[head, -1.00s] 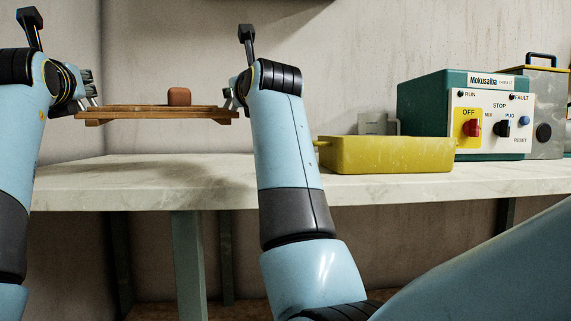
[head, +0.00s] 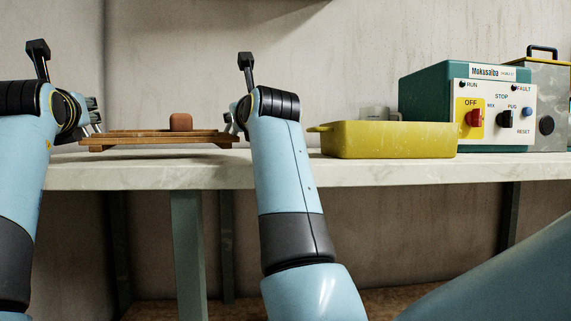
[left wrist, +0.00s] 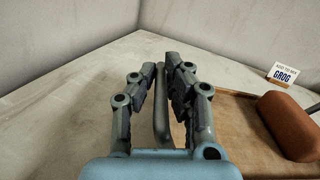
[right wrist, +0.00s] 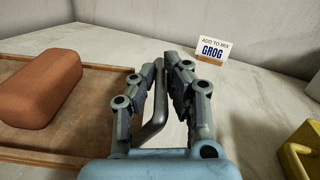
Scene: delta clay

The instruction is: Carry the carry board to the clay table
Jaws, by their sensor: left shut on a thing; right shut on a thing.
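The wooden carry board (head: 160,146) is level between my two grippers in the head view, at or just above the clay table (head: 300,176); I cannot tell whether it touches. A reddish-brown clay block (head: 181,122) lies on it. My left gripper (head: 93,120) is shut on the handle at the board's left end, a grey bar (left wrist: 161,105) in the left wrist view. My right gripper (head: 237,118) is shut on the handle at the right end, a bent grey bar (right wrist: 154,110) in the right wrist view. The board also shows in the right wrist view (right wrist: 90,110).
A yellow tub (head: 390,140) stands on the table right of my right arm. A green control box (head: 465,105) and a grey metal container (head: 548,100) stand farther right. A small GROG card (right wrist: 212,50) stands near the wall behind the board. The tabletop left of the board is clear.

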